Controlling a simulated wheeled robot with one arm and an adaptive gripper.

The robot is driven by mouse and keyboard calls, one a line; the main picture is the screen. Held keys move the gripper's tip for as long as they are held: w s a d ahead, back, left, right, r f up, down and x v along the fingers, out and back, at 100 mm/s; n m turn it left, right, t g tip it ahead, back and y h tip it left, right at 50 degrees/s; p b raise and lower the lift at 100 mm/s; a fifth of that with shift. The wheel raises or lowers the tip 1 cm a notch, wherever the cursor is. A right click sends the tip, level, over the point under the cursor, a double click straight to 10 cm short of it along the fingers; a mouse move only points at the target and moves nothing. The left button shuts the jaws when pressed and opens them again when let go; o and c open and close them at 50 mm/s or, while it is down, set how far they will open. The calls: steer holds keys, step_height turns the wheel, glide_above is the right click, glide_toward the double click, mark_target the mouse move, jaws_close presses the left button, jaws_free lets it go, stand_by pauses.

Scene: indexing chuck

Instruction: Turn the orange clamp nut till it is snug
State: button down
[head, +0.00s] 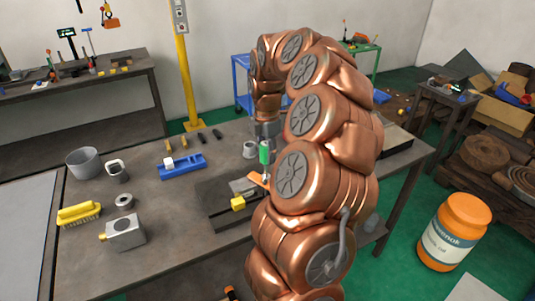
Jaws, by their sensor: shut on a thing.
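My gripper (267,137) is above the middle of the workbench, pointing down, and partly hidden by my own arm. It is shut on an upright green-handled piece (265,153). The lower end of this piece is over a small orange part (257,179), which looks like the orange clamp nut. The orange part sits by a grey metal block on a dark fixture base (232,217) with a yellow block (238,203) at its front. My arm hides the right side of the fixture. I cannot tell whether the green piece touches the orange part.
On the workbench are a blue tray (182,166), a grey bucket (84,162), a mug (117,171), a yellow brush (78,213), a metal ring (124,201), a grey box (125,232) and a grey cup (250,149). An orange jar (455,232) stands right of the bench.

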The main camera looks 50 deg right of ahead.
steer(key=shift+m+b, duration=0.9)
steer(key=shift+m, duration=0.2)
steer(key=shift+m+b, duration=2.05)
steer(key=shift+m, duration=0.15)
steer(key=shift+r, duration=0.1)
steer(key=shift+n+p, duration=0.3)
steer(key=shift+p, duration=0.1)
steer(key=shift+r+p, duration=0.3)
steer(key=shift+r, duration=0.4)
steer(key=shift+r, duration=0.1)
steer(key=shift+r+p, duration=1.3)
steer(key=shift+r, duration=1.1)
